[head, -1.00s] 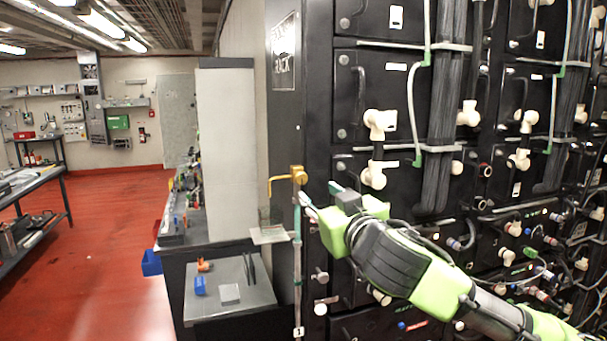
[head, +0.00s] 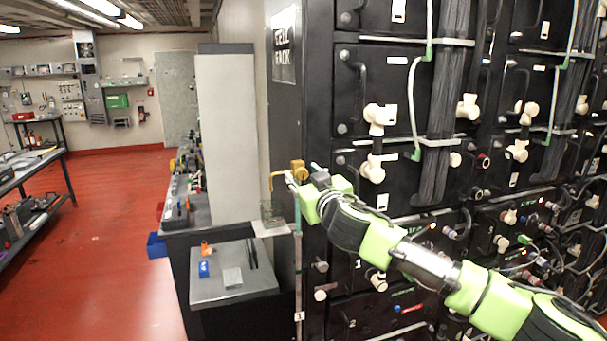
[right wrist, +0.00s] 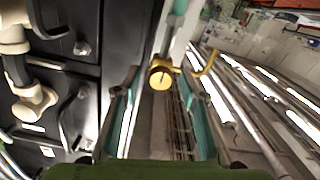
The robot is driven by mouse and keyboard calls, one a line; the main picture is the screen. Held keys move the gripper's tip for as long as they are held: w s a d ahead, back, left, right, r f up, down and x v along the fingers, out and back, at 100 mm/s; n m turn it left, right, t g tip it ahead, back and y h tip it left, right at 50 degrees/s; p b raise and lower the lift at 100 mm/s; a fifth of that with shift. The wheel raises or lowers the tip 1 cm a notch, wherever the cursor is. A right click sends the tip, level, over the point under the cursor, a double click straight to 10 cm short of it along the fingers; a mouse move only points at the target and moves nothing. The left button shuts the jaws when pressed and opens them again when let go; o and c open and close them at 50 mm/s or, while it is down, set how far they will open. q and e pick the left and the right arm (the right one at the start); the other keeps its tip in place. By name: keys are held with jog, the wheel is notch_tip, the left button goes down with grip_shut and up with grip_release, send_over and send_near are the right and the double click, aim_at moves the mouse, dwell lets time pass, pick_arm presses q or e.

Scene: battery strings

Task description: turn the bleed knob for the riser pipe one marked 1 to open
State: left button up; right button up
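A thin riser pipe (head: 298,255) runs up the front left edge of the black rack, with a white tag reading 1 (head: 299,316) low on it. At its top sits a brass bleed knob (head: 298,171) with a hooked brass spout to its left. In the right wrist view the round knob (right wrist: 160,75) shows a dark line on its face, and the spout (right wrist: 205,65) is to its right. My right gripper (right wrist: 155,85) is open, its teal-lined fingers on either side of the knob near the tips. Contact cannot be told. My left gripper is out of view.
The black cell rack (head: 385,75) with white fittings, cables and handles fills the right. A small clear cup (head: 271,218) is beside the pipe. A grey bench (head: 235,290) below holds a blue block and small items. Red floor (head: 115,230) is open at left.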

grip_shut()
